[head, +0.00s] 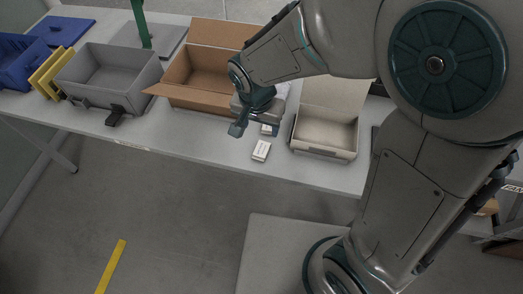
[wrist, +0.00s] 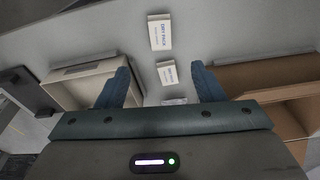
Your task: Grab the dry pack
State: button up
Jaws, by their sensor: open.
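A small white box labelled DRY PACK (wrist: 160,32) lies on the table beyond my fingertips in the wrist view. It also shows in the head view (head: 261,150), near the table's front edge. A second, smaller-looking white pack (wrist: 167,73) lies between the lines of my two fingers; its print is too small to read surely. In the head view it is partly hidden beside my gripper (head: 268,129). A pale item (wrist: 174,101) lies closer to my palm, mostly hidden. My gripper (wrist: 160,82) is open and empty above the table, its fingers apart on either side of the second pack.
An open cardboard box (head: 195,98) stands left of my gripper and an open beige box (head: 325,151) right of it. A grey bin (head: 112,96), yellow pieces (head: 48,75) and a blue bin (head: 18,72) stand farther left. Bare table (head: 200,142) lies in front of the cardboard box.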

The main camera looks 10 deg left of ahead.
send_over(262, 149)
jog(key=f, duration=0.7)
jog(key=shift+s+f, duration=0.2)
jog(key=shift+s, duration=0.15)
jog(key=shift+w+f, duration=0.2)
jog(key=shift+f, duration=2.5)
jog(key=c, duration=1.1)
